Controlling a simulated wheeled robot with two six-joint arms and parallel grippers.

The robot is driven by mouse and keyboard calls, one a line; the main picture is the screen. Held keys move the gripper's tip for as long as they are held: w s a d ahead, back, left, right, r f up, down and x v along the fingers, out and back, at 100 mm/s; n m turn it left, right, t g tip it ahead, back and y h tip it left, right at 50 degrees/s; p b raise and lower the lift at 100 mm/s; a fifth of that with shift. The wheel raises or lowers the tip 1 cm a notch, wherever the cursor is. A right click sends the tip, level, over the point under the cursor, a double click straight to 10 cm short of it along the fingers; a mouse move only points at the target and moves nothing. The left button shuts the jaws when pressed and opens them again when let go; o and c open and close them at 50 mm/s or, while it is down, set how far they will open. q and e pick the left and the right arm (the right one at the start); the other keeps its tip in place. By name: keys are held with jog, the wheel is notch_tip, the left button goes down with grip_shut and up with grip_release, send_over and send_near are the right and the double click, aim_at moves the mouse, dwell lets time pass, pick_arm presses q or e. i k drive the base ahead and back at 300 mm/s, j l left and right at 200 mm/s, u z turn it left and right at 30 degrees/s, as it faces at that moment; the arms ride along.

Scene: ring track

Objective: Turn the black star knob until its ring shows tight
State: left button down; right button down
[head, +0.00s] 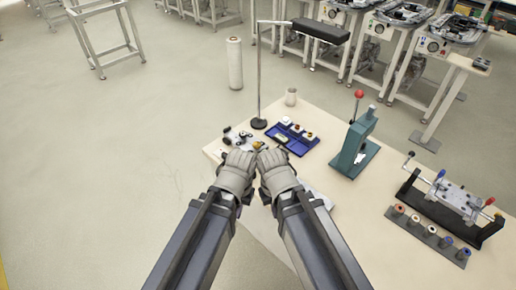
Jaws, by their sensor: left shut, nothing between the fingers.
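My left gripper (240,160) is shut and empty at the near left part of the cream table (317,128). My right gripper (273,158) is close beside it, and I cannot tell whether its fingers are open or shut. Small dark and metal parts (236,137) lie just beyond both grippers, partly hidden by them. I cannot make out the black star knob or its ring for certain; it may be among these parts or hidden behind the grippers.
A blue tray (301,148) with small parts lies beyond the grippers. A green press (352,151) with a red ball stands right. A clamping fixture (451,205) and a rack (428,238) are far right.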

aim_at(243, 134)
jog(key=i+j+z, duration=0.15)
jog(key=j+z, duration=0.15)
jog(key=z, duration=0.15)
jog(key=i+j+z, duration=0.15)
jog(key=j+z, duration=0.6)
jog(key=z, duration=0.15)
